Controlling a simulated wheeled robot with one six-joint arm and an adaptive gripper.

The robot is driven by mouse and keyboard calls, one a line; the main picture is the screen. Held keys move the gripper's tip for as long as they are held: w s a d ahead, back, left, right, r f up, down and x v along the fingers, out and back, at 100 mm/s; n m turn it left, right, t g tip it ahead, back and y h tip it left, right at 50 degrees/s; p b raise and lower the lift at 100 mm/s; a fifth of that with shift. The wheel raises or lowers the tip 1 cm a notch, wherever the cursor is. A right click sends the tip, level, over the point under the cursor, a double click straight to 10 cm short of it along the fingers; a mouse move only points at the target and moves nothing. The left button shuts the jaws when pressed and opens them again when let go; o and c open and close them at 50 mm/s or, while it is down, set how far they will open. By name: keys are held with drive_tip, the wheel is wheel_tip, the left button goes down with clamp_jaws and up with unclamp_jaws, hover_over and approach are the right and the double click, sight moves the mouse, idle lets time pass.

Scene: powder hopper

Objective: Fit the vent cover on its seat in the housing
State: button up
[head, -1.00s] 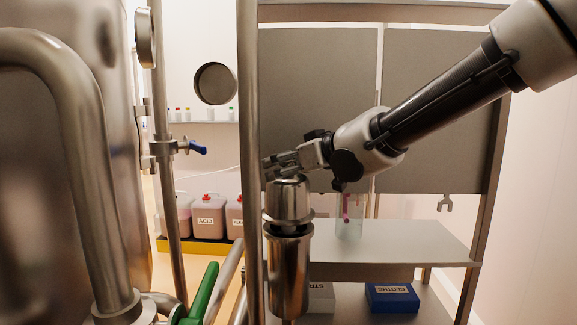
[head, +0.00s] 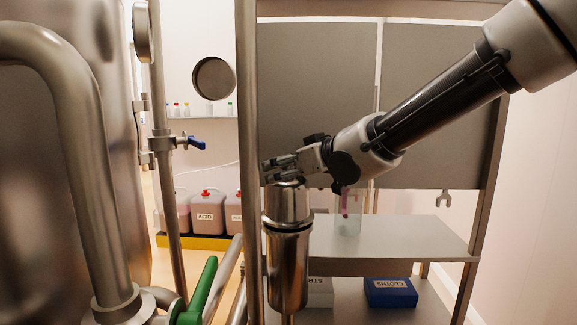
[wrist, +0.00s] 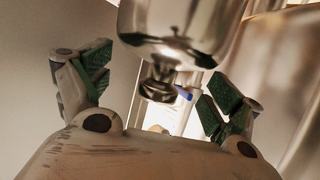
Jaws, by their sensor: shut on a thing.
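The vent cover (head: 288,203) is a shiny metal cap with a flange at its lower edge. It stands upright over the metal housing (head: 288,268), its flange at the housing's top rim. I cannot tell whether it is fully down on the seat. My gripper (head: 277,168) comes in from the right, is at the top of the cover and is shut on it. In the wrist view the cover (wrist: 185,25) fills the top, with its dark knob (wrist: 160,88) between the green-padded fingers. The seat is hidden by the cover.
A steel post (head: 248,160) stands close left of the housing. A shelf (head: 410,238) with a clear beaker (head: 348,215) is behind on the right. A green lever (head: 203,290) and a large pipe (head: 75,120) are at left. Red-capped jugs (head: 205,212) stand behind.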

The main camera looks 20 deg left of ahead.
drive_tip(key=shift+f, duration=0.15)
drive_tip(key=shift+f, duration=0.35)
idle(0.3)
drive_tip(key=o, duration=1.4)
drive_tip(key=shift+c, duration=0.2)
